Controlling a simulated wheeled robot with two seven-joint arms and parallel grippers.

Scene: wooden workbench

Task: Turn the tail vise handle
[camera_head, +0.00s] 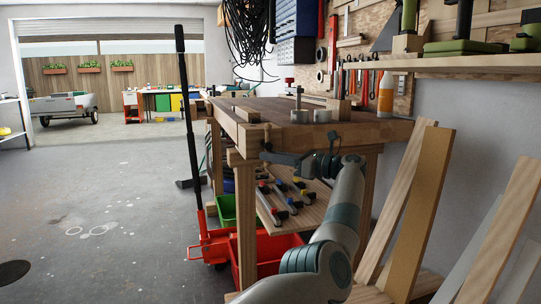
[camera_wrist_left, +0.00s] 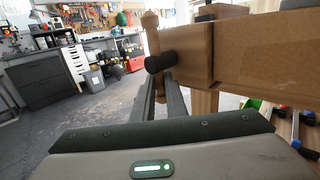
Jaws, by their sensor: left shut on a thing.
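The tail vise (camera_head: 252,137) is a wooden block on the near end of the workbench. The handle (camera_wrist_left: 153,42) is a light wooden bar with a rounded knob at the top. It stands nearly upright through a dark round screw head (camera_wrist_left: 160,62). My left gripper (camera_wrist_left: 164,90) is shut on the lower part of the handle, below the screw head; its fingers hide much of that part. In the head view, the left gripper (camera_head: 272,157) is at the bench end, beside the vise. My right gripper is not in view.
Several clamps lie on the lower shelf (camera_head: 318,205). A red floor jack (camera_head: 212,240) stands left of the bench leg. Planks (camera_head: 425,210) lean at the right. The floor at left is clear.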

